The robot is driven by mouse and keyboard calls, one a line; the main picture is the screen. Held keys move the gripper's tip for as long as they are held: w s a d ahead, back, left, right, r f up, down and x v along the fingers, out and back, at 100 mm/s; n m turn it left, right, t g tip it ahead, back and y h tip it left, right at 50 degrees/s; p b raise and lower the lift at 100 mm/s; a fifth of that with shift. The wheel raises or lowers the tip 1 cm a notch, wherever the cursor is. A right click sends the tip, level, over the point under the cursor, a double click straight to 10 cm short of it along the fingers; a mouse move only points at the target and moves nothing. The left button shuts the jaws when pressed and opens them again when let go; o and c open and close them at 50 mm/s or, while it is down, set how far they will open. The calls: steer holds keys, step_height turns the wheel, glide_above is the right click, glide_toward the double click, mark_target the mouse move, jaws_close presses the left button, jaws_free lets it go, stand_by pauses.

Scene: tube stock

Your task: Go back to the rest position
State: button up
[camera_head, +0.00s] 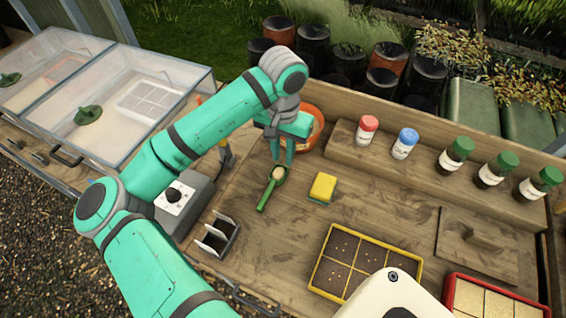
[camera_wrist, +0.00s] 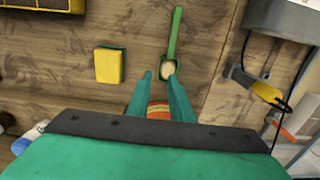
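My gripper (camera_head: 282,162) hangs above the workbench (camera_head: 352,205), in front of an orange pot (camera_head: 316,128). In the wrist view its two fingers (camera_wrist: 158,76) stand apart with nothing held between them, so it is open. A green scoop (camera_head: 266,193) with something pale in its bowl lies on the bench just below the fingertips. The scoop (camera_wrist: 174,36) also shows in the wrist view, its bowl beyond the fingertips. The pot is partly hidden by my gripper and arm.
A yellow-green sponge (camera_head: 323,186) lies right of the scoop. A yellow-rimmed seed tray (camera_head: 408,256) is at the front. Several capped bottles (camera_head: 404,146) stand on the back shelf. A grey device (camera_head: 200,190) and a small rack (camera_head: 217,236) are at left, beside a glazed cold frame (camera_head: 110,95).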

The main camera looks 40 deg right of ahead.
steer(key=shift+r, duration=0.75)
